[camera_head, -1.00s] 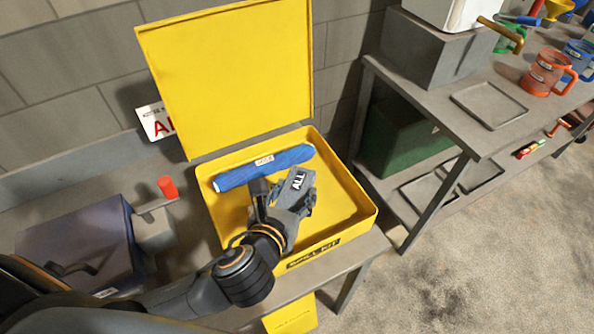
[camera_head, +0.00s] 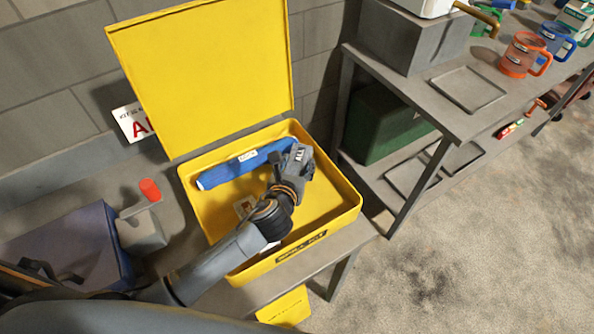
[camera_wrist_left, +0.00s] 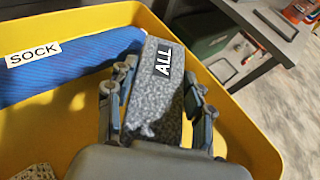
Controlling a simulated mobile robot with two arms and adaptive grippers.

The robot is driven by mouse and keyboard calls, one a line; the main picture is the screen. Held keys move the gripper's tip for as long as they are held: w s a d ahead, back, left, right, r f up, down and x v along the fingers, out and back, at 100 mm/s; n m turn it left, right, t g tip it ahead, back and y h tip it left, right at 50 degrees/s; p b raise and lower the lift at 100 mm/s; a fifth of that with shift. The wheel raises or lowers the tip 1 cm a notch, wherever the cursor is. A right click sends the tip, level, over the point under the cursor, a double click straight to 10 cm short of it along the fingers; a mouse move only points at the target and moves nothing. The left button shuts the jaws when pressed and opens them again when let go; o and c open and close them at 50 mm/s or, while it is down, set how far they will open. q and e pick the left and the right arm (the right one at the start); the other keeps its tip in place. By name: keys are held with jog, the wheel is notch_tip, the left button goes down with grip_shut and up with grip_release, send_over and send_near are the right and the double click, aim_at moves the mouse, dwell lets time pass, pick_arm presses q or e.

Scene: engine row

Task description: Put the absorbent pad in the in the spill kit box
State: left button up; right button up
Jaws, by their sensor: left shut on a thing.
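The absorbent pad is a grey speckled piece with an "ALL" label (camera_head: 300,154). My left gripper (camera_head: 290,165) is shut on it, and the pad also shows between the fingers in the left wrist view (camera_wrist_left: 158,90). The open yellow spill kit box (camera_head: 345,212) stands on a grey bench with its lid (camera_head: 205,75) raised. The gripper and pad are over the box's interior, near its back right. I cannot tell whether the pad touches the floor of the box. My right gripper is not in view.
A blue roll labelled "SOCK" (camera_head: 228,170) lies along the back of the box. A pale item (camera_head: 243,205) is partly hidden behind my arm. A red-capped object (camera_head: 150,190) stands left of the box. Shelving (camera_head: 400,100) stands to the right.

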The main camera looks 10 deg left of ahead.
aim_at(297, 172)
pick_arm(q)
jog(key=f, duration=0.2)
jog(key=shift+w+f, duration=0.2)
jog(key=shift+f, duration=0.5)
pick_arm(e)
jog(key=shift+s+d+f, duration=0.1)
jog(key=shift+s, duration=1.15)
pick_arm(q)
jog(key=shift+f, duration=0.1)
jog(key=o, duration=1)
jog(key=shift+f, duration=0.1)
jog(key=shift+o, duration=0.4)
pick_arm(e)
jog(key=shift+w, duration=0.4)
